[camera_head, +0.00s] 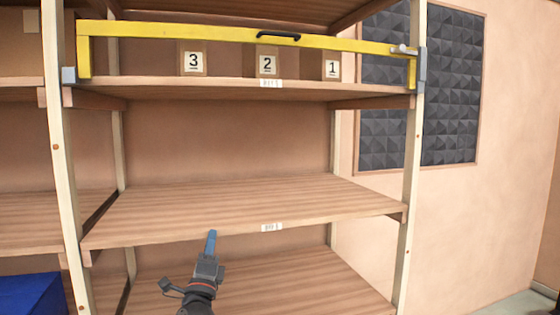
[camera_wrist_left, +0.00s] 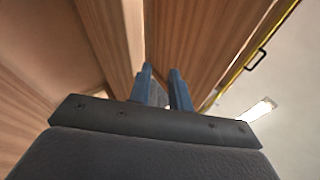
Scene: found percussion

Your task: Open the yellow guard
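The yellow guard (camera_head: 225,33) is a long bar across the front of the upper shelf, with a short leg down at each end. It is across the opening. A black handle (camera_head: 279,36) sits near its middle and also shows in the left wrist view (camera_wrist_left: 256,60). A grey latch-like fitting (camera_head: 403,50) is at its right end, and a grey bracket (camera_head: 69,75) at its left. My left gripper (camera_head: 211,236) is well below the guard, in front of the middle shelf, pointing up and touching nothing visible. The wrist view shows a gap between its blue fingers (camera_wrist_left: 160,78). My right gripper is out of view.
Boxes labelled 3 (camera_head: 193,62), 2 (camera_head: 267,64) and 1 (camera_head: 332,68) stand behind the guard. The middle shelf (camera_head: 230,205) is bare and juts out above the lower shelf. A wooden post (camera_head: 412,160) stands at the right. A blue box (camera_head: 30,295) is at lower left.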

